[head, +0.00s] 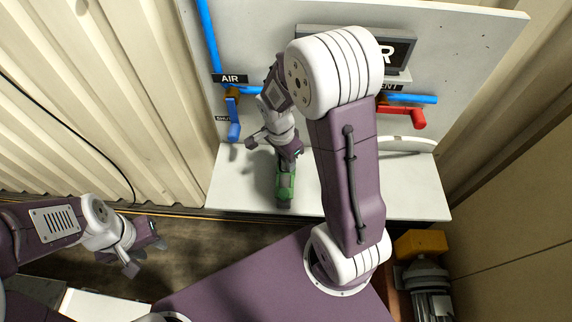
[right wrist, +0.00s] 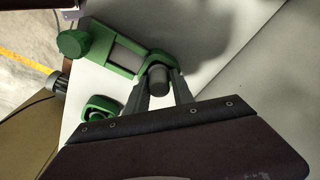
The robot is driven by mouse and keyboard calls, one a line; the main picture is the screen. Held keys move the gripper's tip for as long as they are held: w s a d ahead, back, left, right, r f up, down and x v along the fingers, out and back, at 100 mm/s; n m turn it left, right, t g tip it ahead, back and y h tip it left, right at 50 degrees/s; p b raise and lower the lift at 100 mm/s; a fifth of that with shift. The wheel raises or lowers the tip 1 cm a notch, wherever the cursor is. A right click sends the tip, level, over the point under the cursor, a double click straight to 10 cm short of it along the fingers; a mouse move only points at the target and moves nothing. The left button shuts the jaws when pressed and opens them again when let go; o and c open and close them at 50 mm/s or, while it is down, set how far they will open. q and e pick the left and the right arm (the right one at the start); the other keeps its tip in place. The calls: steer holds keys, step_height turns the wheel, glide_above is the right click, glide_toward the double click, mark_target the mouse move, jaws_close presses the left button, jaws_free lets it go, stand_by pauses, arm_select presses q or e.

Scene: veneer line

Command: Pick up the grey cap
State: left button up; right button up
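The grey cap (right wrist: 158,82) is a short dark cylinder by the rounded end of a green fixture (right wrist: 122,57) in the right wrist view. My right gripper (right wrist: 160,90) has one finger on each side of the cap. The fingers look apart, with narrow gaps to the cap. In the head view my right gripper (head: 274,150) is over the white shelf (head: 400,190), just behind the green fixture (head: 286,186); the cap is not clear there. My left gripper (head: 147,260) is open and empty at the lower left, away from the shelf.
A smaller green piece (right wrist: 102,107) lies beside the fixture. The back panel (head: 480,60) carries a blue valve handle (head: 233,130) at left and a red one (head: 405,114) at right. Orange-topped equipment (head: 420,243) stands below right.

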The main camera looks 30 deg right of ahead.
mark_target(284, 159)
steer(key=shift+s, duration=0.1)
jaws_close()
steer(key=shift+r, duration=0.15)
steer(key=shift+r, duration=0.25)
steer(key=r, duration=0.1)
steer(key=a+r, duration=0.1)
steer(key=shift+r, duration=0.4)
steer(key=w+a, duration=0.1)
steer(key=a, duration=0.4)
steer(key=w+a+b, duration=0.1)
steer(key=a, duration=0.5)
steer(key=w+a, duration=0.1)
steer(key=a, duration=0.4)
steer(key=shift+a+b, duration=0.3)
steer(key=shift+a, duration=0.1)
